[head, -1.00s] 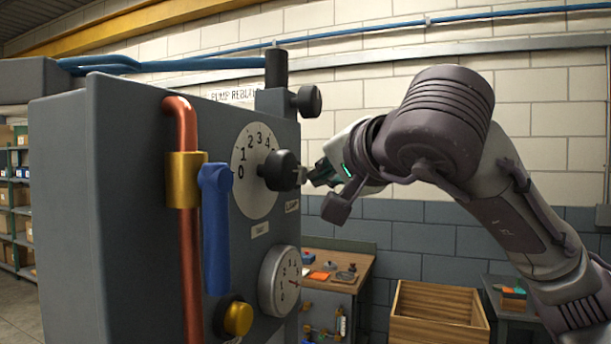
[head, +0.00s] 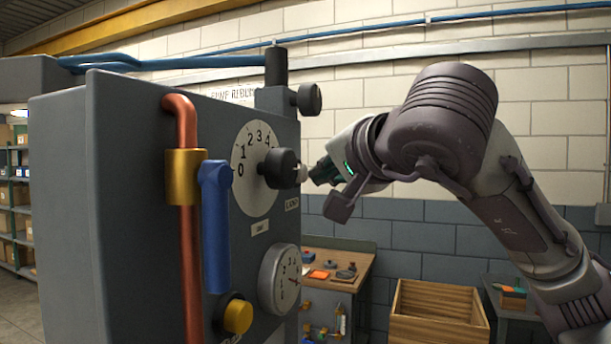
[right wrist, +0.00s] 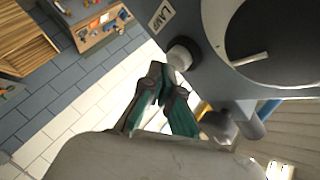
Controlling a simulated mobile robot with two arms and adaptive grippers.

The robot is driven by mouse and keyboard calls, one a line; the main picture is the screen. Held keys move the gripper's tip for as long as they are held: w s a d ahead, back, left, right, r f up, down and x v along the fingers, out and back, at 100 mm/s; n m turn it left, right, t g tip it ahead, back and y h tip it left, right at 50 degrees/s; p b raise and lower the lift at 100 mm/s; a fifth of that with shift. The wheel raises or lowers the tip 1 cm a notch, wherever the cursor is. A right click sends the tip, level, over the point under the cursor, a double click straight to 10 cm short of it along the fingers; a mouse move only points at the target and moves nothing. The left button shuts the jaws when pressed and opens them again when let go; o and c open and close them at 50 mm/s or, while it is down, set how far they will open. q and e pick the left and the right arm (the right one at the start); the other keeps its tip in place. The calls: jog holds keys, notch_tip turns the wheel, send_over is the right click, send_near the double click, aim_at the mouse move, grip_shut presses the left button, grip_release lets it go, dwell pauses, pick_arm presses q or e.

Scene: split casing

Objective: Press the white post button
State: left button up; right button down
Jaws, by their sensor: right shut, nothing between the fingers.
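The white post button (head: 302,174) sticks out at the right edge of the grey casing, just beyond the black dial knob (head: 281,169). In the right wrist view the button (right wrist: 181,55) shows as a pale cap in a dark collar, close to the LAMP label (right wrist: 161,17). My right gripper (head: 315,174) is shut and empty, just right of the button. In the right wrist view its fingertips (right wrist: 167,78) are close beside the button; I cannot tell whether they touch it. My left gripper is not in view.
The casing (head: 130,200) carries a copper pipe (head: 188,250), a blue lever (head: 215,230), a yellow button (head: 238,318) and a round gauge (head: 280,281). A wooden crate (head: 436,328) and a workbench (head: 352,262) stand behind.

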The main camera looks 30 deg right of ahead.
jog(key=shift+s+d, duration=0.3)
jog(key=shift+s, duration=0.1)
jog(key=s+d, duration=0.2)
jog(key=s+d+b, duration=0.1)
jog(key=s+d, duration=0.1)
jog(key=shift+s, duration=0.25)
dwell(0.7)
